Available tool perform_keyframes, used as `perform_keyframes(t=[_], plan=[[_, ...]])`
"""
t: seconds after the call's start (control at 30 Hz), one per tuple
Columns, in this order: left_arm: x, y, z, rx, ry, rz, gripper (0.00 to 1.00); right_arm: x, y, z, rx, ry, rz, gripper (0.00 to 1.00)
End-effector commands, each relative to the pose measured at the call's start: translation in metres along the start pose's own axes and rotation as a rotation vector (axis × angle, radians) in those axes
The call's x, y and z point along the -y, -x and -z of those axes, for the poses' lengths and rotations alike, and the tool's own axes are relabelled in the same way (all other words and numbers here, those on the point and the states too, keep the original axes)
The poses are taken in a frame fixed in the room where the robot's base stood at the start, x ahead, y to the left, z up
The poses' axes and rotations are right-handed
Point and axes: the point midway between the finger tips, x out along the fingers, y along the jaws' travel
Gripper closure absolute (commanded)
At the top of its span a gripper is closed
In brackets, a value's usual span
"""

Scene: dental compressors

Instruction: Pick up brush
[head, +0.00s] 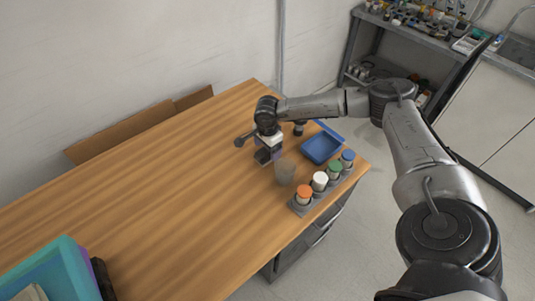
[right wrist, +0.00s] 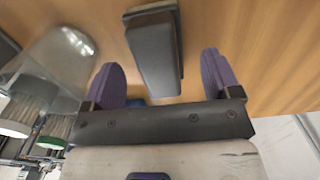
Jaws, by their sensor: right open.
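My right gripper (head: 270,154) reaches over the wooden table and points down. In the right wrist view its two purple fingers (right wrist: 160,60) are apart, with nothing clamped between them. A dark grey oblong object (right wrist: 152,52), which may be the brush, lies on the table beyond and between the fingertips. In the head view a dark shape (head: 262,156) shows at the gripper, probably the same object, partly hidden by it. My left gripper is not in view.
A clear cup (head: 285,172) stands close to the gripper; it also shows in the right wrist view (right wrist: 55,65). A grey rack (head: 300,209) holds several capped jars, and a blue tray (head: 321,148) lies behind. A teal bin (head: 60,262) stands front left. The table's middle is clear.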

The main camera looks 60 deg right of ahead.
Motion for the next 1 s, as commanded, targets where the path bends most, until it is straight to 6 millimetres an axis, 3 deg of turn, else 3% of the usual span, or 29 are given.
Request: perform_keyframes(t=[0.2,0.53,1.0], plan=[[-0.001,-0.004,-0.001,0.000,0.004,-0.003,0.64,-0.001,-0.024,0.000,0.000,0.000,-0.001,0.17],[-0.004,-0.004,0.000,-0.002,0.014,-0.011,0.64,-0.001,-0.028,0.000,0.000,0.000,0.000,0.17],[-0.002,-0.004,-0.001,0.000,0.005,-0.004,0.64,-0.001,-0.027,0.000,0.000,-0.001,0.000,0.62]])
